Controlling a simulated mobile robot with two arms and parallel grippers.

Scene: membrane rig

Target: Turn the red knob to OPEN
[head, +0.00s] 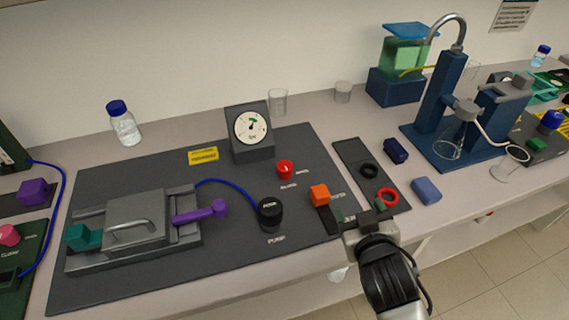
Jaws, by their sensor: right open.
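The red knob (285,169) stands on the dark rig panel (235,265), right of and in front of the dial gauge (250,128). Small white labels lie beside and in front of it, too small to read surely. My right gripper (367,216) is open at the panel's right front edge, near a red ring. It is apart from the red knob, to its right and nearer the front. My left gripper is not in view.
An orange block (319,195) stands between the knob and my right gripper. A black pump knob (270,212) with a blue hose is left of it. A grey clamped cell (137,220) with a purple handle (200,212) is farther left. A blue stand (440,115) is at right.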

